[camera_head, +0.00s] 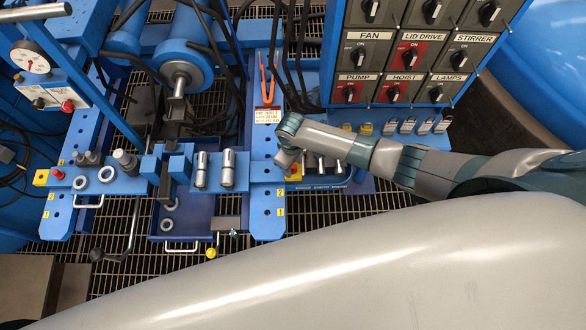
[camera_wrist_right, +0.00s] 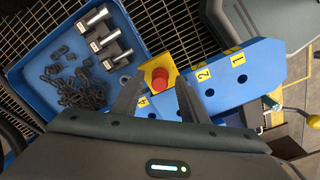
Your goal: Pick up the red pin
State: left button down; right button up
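In the head view the red pin (camera_head: 294,169) is a small red spot, partly hidden under my right gripper (camera_head: 288,160). In the right wrist view my right gripper (camera_wrist_right: 159,98) is open, with its two dark fingers apart on either side of the pin. The pin's head shows between and just beyond the fingertips, with no visible contact. My left gripper is in neither view.
A blue tray (camera_wrist_right: 32,75) with metal cylinders and dark links lies beside the rail. The blue rail (camera_wrist_right: 236,80) carries yellow number labels. A switch panel (camera_head: 415,55) stands at the back right. Padlocks (camera_head: 408,126) hang below it. A red-and-white tag (camera_head: 267,115) lies behind my gripper.

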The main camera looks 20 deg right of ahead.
grip_shut()
jog(key=shift+r, duration=0.1)
notch_tip(320, 180, up, 10)
jog(key=b, duration=0.1)
dwell(0.6)
dwell(0.4)
